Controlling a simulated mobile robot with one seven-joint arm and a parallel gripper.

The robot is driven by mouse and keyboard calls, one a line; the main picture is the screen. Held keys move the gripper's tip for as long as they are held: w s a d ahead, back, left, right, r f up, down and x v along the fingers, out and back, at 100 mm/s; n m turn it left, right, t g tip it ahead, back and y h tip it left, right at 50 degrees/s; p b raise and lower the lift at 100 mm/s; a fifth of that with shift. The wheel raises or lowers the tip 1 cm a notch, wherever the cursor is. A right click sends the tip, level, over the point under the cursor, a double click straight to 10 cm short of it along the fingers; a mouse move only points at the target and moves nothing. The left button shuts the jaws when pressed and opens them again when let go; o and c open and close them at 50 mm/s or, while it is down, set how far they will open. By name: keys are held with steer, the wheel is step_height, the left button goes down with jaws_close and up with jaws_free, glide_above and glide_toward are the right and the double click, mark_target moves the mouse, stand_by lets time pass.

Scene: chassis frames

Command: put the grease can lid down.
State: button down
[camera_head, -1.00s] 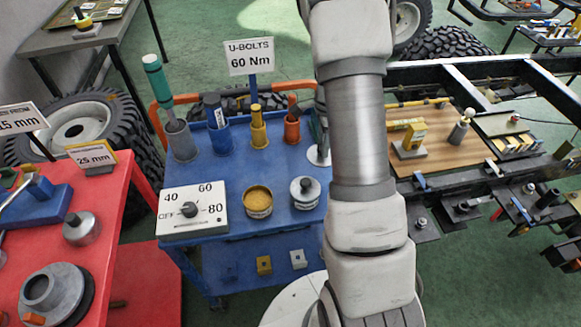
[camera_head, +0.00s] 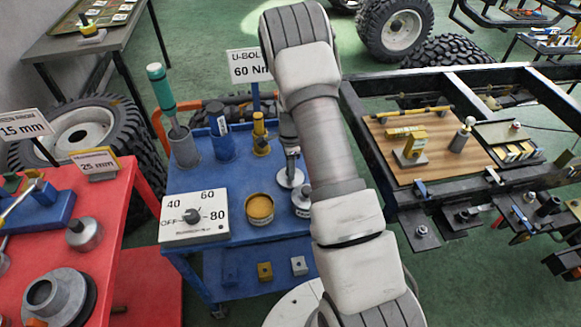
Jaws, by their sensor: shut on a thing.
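The grease can lid (camera_head: 290,178), a pale round metal disc, hangs from my gripper (camera_head: 291,154) above the blue cart top. My gripper is shut on its upper part; my arm hides some of the gripper. An open can of yellow-brown grease (camera_head: 260,208) stands on the cart, in front and to the left of the lid. The lid is apart from this can. A grey metal can (camera_head: 301,200) stands to the right, partly hidden behind my arm.
The blue cart (camera_head: 238,184) also bears a dial box (camera_head: 194,215) and holders with tools, including a green-handled one (camera_head: 160,88). A U-bolts sign (camera_head: 247,68) stands behind. A red table (camera_head: 116,215) is left; a black frame with a wooden board (camera_head: 437,168) is right.

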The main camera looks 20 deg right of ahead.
steer(key=shift+f, duration=0.2)
steer(key=c, duration=0.5)
jaws_free()
steer(key=shift+r, duration=0.1)
